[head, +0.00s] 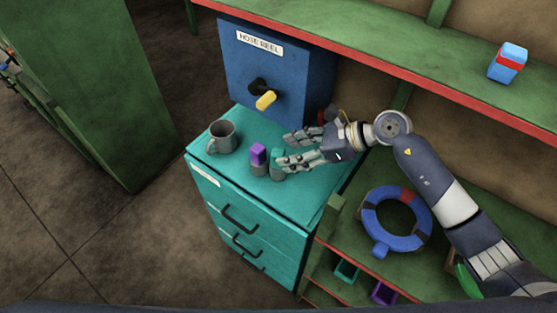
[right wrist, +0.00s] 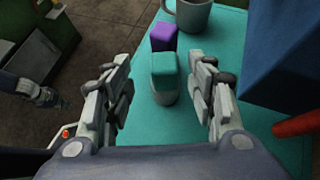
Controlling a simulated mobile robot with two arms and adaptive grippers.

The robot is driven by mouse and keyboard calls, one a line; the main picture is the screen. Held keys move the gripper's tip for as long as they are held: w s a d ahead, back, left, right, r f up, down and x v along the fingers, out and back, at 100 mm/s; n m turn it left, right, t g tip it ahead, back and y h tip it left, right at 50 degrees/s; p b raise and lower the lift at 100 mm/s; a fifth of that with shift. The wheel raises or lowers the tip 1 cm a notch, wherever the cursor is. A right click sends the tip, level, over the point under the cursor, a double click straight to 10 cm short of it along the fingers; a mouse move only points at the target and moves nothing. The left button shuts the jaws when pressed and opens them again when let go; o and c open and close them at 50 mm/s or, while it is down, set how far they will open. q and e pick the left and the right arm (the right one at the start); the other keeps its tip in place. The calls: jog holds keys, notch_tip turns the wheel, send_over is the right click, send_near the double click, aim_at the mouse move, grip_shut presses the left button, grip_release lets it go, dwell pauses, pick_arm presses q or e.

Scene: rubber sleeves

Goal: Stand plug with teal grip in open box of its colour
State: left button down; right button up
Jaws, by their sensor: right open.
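The plug with the teal grip (head: 277,158) stands upright on the teal cabinet top, its lower part grey. It also shows in the right wrist view (right wrist: 163,72), between the fingers and apart from both. My right gripper (head: 283,150) is open around it, with one finger on each side. The plug with the purple grip (head: 258,155) stands close beside it, to the left in the head view. An open teal box (head: 345,271) sits on the low green shelf at the bottom, with an open purple box (head: 383,292) beside it.
A grey mug (head: 221,138) stands on the teal cabinet (head: 240,209), left of the plugs. A blue hose reel box (head: 265,65) stands behind. A blue ring (head: 378,240) lies on the lower shelf. A blue and red block (head: 508,62) sits on the upper shelf.

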aim_at(285, 153)
jog(key=p+x, duration=0.2)
jog(key=x, duration=0.1)
jog(key=shift+w+d+p, duration=0.1)
jog(key=shift+w+p, duration=0.1)
jog(key=shift+p, duration=0.1)
jog(key=shift+x, duration=1)
jog(key=shift+f, duration=0.2)
jog(key=shift+c, duration=1)
pick_arm(q)
jog(key=r, duration=0.1)
jog(key=w+d+r, duration=0.1)
jog(key=r, duration=0.1)
jog(key=shift+w+d+r, duration=0.15)
jog(key=shift+w+d, duration=0.1)
jog(key=shift+d, duration=0.15)
pick_arm(e)
grip_shut()
